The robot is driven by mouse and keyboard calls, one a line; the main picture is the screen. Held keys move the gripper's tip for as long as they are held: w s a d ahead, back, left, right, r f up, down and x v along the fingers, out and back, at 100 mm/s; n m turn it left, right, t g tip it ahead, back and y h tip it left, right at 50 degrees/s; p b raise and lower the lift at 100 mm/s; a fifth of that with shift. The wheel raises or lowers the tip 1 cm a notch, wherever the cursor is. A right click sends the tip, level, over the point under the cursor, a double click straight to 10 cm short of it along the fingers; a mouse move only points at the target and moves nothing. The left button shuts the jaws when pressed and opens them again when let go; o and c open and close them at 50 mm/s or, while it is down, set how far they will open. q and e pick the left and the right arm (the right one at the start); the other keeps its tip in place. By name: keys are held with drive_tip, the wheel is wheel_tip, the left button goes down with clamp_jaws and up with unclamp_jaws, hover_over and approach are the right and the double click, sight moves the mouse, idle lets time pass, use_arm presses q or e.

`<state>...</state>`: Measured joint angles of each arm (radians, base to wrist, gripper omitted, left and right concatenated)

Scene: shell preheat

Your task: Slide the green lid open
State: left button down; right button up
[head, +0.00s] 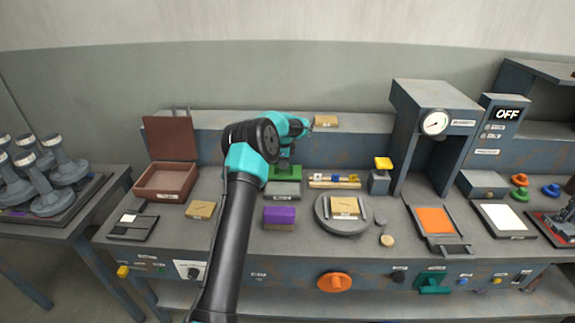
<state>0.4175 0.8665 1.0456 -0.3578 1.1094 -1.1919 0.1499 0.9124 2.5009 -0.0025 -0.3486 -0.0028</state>
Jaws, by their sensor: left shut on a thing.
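The green lid (285,174) lies on a small grey box (283,189) near the middle of the bench. My left arm reaches over from the front. My left gripper (285,161) points down at the green lid and is shut on it; the arm hides part of the lid's left side. The grey box's front face shows below the lid. My right gripper is not in view.
A purple block (279,217) stands in front of the box. An open brown box (166,181) is to the left. A round grey plate (340,224) and a tray with small coloured pieces (333,182) are to the right, beside a gauge press (434,122).

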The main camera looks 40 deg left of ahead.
use_arm(q)
drive_tip(key=c, duration=1.1)
unclamp_jaws()
wheel_tip(320, 180, up, 17)
drive_tip(key=shift+r, duration=0.2)
